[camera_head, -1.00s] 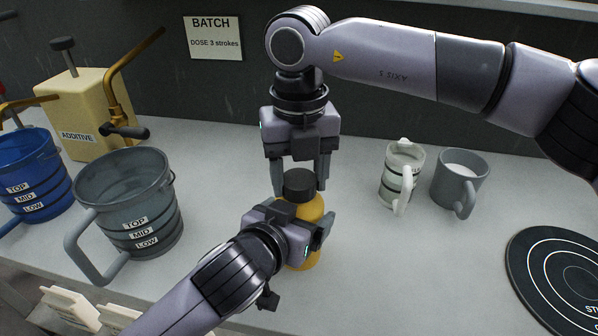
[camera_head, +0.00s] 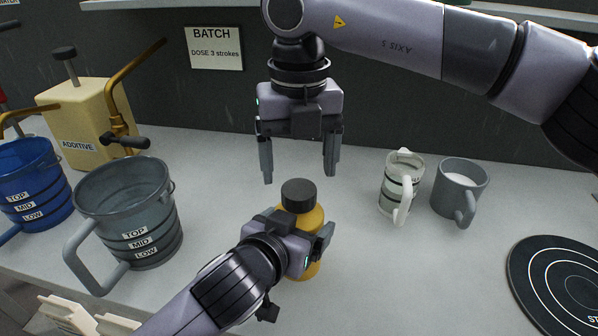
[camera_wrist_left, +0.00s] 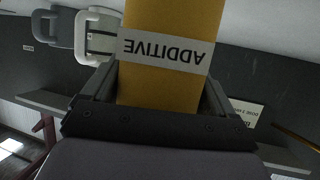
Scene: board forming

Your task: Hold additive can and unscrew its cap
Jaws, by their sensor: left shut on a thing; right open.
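The yellow additive can (camera_head: 314,216) stands on the counter with its black cap (camera_head: 298,194) on top. My left gripper (camera_head: 302,234) is shut around the can's body. In the left wrist view the can (camera_wrist_left: 172,85) fills the space between the fingers, with its "ADDITIVE" label showing upside down. My right gripper (camera_head: 299,165) is open and empty, pointing down. Its fingers are spread to either side above and slightly behind the cap, not touching it.
A grey pitcher (camera_head: 128,205), a blue pitcher (camera_head: 30,190) and a cream additive dispenser (camera_head: 75,125) stand at left. A striped mug (camera_head: 394,190) and a grey mug (camera_head: 447,190) stand at right. A black ringed pad (camera_head: 530,270) lies at far right. The counter between is clear.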

